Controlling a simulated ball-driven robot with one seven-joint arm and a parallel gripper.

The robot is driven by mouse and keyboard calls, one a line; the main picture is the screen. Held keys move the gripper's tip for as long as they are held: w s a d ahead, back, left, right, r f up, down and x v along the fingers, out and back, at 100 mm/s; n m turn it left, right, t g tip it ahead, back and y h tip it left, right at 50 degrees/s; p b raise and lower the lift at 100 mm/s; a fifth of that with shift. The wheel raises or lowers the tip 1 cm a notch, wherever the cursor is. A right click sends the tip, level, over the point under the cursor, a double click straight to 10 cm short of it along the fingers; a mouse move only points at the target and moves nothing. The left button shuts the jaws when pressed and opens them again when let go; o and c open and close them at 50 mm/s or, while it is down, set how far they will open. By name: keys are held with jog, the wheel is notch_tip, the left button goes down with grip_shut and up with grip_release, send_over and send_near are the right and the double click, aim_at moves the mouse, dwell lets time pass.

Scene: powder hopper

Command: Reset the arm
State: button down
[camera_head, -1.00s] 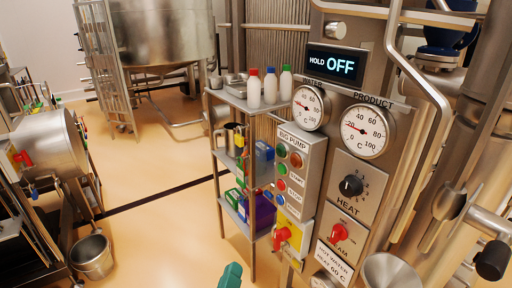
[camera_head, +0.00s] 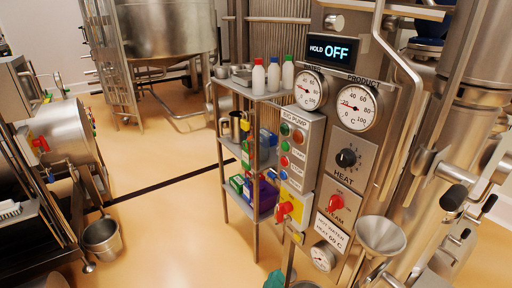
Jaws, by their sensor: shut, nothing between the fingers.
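My gripper cannot be made out in the head view. A small teal shape (camera_head: 274,280) shows at the bottom edge, cut off by the frame. I cannot tell whether it belongs to my arm. The control panel stands right of centre, with a lit display (camera_head: 331,50) reading "HOLD OFF". Below it are two round dials, the left one (camera_head: 310,89) and the product dial (camera_head: 355,107). A black heat knob (camera_head: 347,158) and a red steam knob (camera_head: 337,203) sit lower down.
A metal funnel (camera_head: 381,235) and pipes stand close at right. A shelf rack (camera_head: 256,97) with several bottles adjoins the pump box (camera_head: 300,150). A bucket (camera_head: 102,239) hangs or stands at left. Open floor (camera_head: 170,235) lies between.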

jog(key=s+d+f+m+g, duration=0.2)
jog(key=s+d+f+g, duration=0.2)
jog(key=d+f, duration=0.3)
jog(key=s+d+f+m+g, duration=0.25)
jog(key=s+d+f, duration=0.2)
jog(key=d, duration=0.55)
jog(key=s+d+f+m+g+y, duration=0.1)
jog(key=s+d+f+g+y, duration=0.1)
jog(key=s, duration=0.6)
jog(key=s+d+f+g+y, duration=0.2)
jog(key=s+d+f+g, duration=0.2)
jog(key=s, duration=0.4)
jog(key=shift+s+d+f+m, duration=0.25)
jog(key=shift+d+m, duration=0.1)
jog(key=shift+d, duration=0.1)
